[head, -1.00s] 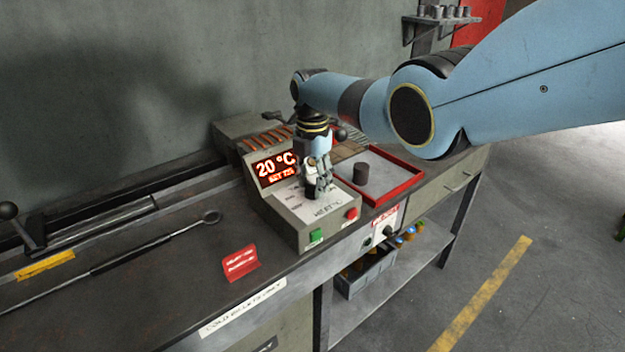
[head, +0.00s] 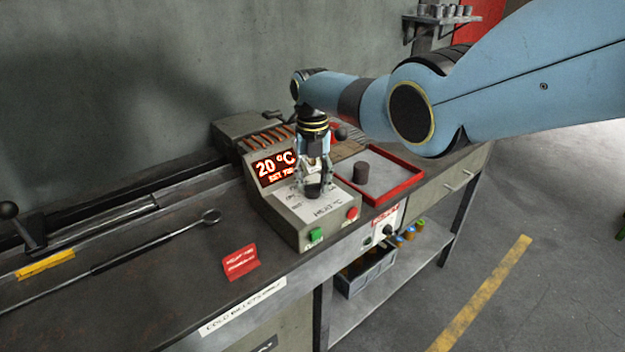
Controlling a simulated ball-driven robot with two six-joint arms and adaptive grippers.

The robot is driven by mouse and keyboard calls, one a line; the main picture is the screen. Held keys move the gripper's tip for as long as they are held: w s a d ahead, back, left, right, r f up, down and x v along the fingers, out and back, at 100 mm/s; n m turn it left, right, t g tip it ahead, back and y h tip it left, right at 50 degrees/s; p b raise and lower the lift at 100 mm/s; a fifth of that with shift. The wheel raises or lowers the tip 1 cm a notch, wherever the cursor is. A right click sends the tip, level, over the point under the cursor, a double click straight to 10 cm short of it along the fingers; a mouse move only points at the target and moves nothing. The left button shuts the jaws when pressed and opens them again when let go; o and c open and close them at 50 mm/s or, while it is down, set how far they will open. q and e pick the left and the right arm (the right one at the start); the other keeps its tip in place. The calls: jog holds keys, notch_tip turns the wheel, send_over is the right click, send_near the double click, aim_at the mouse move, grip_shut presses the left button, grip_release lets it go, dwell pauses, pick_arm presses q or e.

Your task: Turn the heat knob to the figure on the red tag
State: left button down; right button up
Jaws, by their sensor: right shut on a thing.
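The heater control box (head: 291,222) stands on the bench, with a lit display (head: 274,167) reading 20 °C and a smaller SET line, partly covered, that I cannot read surely. My right gripper (head: 314,190) points down over the box's sloping panel and is shut on the heat knob, a dark round piece mostly hidden by the fingers. The red tag (head: 240,262) lies on the bench in front of the box; its pale writing is too blurred to read. My left gripper is not in view.
A green button (head: 315,235) and a red button (head: 352,213) sit on the box's front edge. A long rod tool (head: 150,246) lies at the left.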

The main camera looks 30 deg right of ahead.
aim_at(313, 184)
jog(key=shift+w+n, duration=0.1)
jog(key=shift+n, duration=0.2)
jog(key=o, duration=1.2)
jog(key=shift+c, duration=0.2)
notch_tip(313, 184, up, 12)
